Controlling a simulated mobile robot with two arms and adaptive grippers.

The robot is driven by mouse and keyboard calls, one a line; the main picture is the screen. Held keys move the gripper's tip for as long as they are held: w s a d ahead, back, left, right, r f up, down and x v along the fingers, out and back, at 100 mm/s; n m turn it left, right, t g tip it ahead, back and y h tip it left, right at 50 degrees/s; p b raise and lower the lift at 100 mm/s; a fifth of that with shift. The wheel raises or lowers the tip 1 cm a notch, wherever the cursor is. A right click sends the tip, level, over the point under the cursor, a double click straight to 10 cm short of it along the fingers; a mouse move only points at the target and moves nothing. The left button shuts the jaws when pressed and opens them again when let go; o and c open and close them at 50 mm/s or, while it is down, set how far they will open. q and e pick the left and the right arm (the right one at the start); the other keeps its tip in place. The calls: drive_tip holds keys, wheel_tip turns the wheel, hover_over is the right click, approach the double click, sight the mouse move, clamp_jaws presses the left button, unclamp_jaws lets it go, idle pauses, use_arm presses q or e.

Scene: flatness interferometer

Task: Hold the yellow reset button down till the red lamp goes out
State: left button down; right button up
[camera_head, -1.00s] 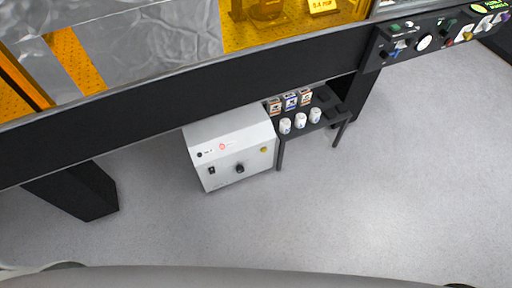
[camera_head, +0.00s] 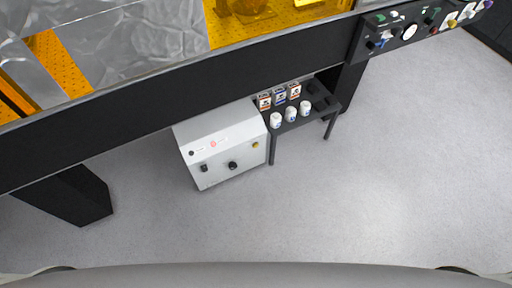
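A pale grey control box (camera_head: 225,148) stands on the floor under the front edge of the bench. Its front panel has a small yellow button (camera_head: 255,145) at the upper right. A red lamp (camera_head: 213,144) at the upper middle of the panel looks lit. A black knob (camera_head: 233,165) and a black switch (camera_head: 204,168) sit lower on the panel. Neither of my grippers is in view, and nothing touches the button.
A small black side table (camera_head: 312,113) beside the box holds several white jars (camera_head: 291,114) and small cartons (camera_head: 280,97). The dark bench (camera_head: 150,112) runs above, with a black support (camera_head: 85,199) at left. The grey floor (camera_head: 380,200) in front is clear.

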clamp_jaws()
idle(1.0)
